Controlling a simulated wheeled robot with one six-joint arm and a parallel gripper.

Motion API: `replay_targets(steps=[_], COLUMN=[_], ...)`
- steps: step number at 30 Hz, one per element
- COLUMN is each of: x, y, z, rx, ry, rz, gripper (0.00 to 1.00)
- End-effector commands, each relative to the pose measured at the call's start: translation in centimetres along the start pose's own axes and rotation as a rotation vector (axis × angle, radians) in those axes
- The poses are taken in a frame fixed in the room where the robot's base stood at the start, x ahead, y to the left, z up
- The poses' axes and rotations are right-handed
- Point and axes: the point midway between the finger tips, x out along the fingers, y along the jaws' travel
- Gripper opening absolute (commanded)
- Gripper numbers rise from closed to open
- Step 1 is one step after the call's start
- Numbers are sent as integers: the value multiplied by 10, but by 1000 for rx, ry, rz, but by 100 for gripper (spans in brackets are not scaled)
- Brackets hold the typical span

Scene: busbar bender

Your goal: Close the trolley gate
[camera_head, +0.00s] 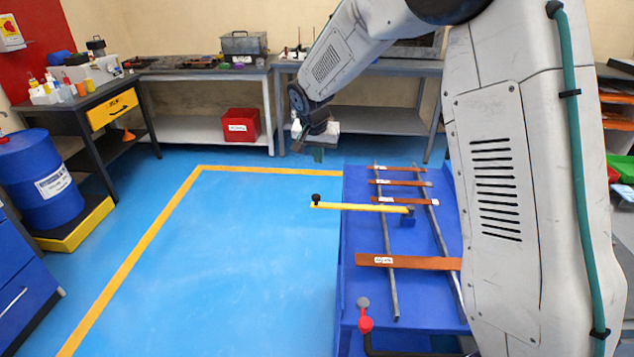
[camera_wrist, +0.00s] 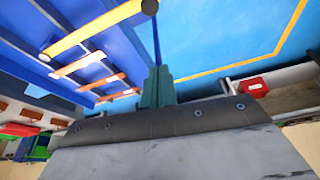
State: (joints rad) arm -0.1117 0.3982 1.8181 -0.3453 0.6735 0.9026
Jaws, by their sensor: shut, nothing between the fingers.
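The trolley gate is a yellow bar (camera_head: 360,207) with a black knob (camera_head: 315,198) at its left end. Its right end meets a small blue block on the blue trolley (camera_head: 350,235), and the bar sticks out past the trolley's left side over the floor. In the wrist view the yellow bar (camera_wrist: 95,27) and black knob (camera_wrist: 149,6) are at the top. My gripper (camera_head: 318,154) is shut and empty, pointing down beyond the bar and apart from it, near the trolley's far left corner. Its green fingers show together in the wrist view (camera_wrist: 158,84).
Copper bars (camera_head: 400,261) lie across two rails on the trolley. A red-knobbed lever (camera_head: 365,324) stands at its near end. The blue floor left of the trolley is clear. Benches and a red bin (camera_head: 240,126) stand behind; a blue drum (camera_head: 48,180) is at left.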

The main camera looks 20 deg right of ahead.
Motion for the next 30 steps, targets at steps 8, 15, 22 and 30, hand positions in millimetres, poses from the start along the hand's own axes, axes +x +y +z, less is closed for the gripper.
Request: replay_targets(steps=[8, 15, 22, 30], x=[38, 90, 96, 93], y=[-1, -1, -1, -1], z=[1, 0, 25, 39], rx=[2, 2, 0, 1], ry=[-3, -3, 0, 0], rz=[1, 2, -1, 0], gripper=[0, 0, 0, 0])
